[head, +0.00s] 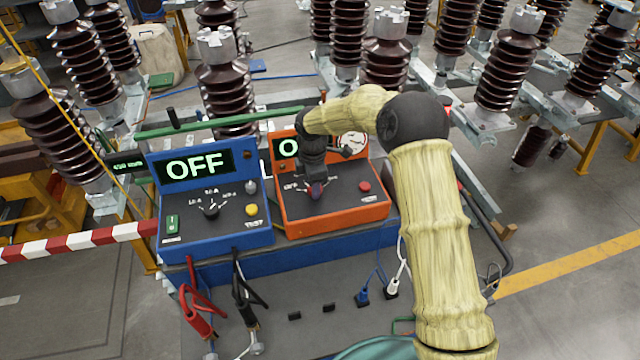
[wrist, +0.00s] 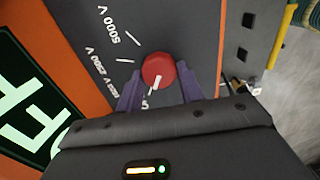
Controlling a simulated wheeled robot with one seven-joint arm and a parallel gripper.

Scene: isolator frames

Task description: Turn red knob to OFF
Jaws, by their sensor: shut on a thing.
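The red knob (wrist: 159,68) sits on the dark panel of the orange box (wrist: 75,30). In the head view the orange box (head: 335,221) stands right of a blue box, and the knob is mostly hidden by my gripper (head: 316,188). In the wrist view the purple fingers of my gripper (wrist: 158,82) are on both sides of the knob, shut on it. The knob's white mark points to the picture's bottom, slightly left, near a partly hidden label. Labels "5000 V" and "2500 V" lie to its left. The orange box's display (wrist: 25,110) shows large letters, partly cut off, ending in F.
A red button (head: 364,187) is on the orange box's panel, right of my gripper. The blue box (head: 218,238) has an OFF display, a black knob (head: 211,210) and a yellow button (head: 251,210). Cables (head: 199,305) hang in front. Brown insulators (head: 223,85) stand behind.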

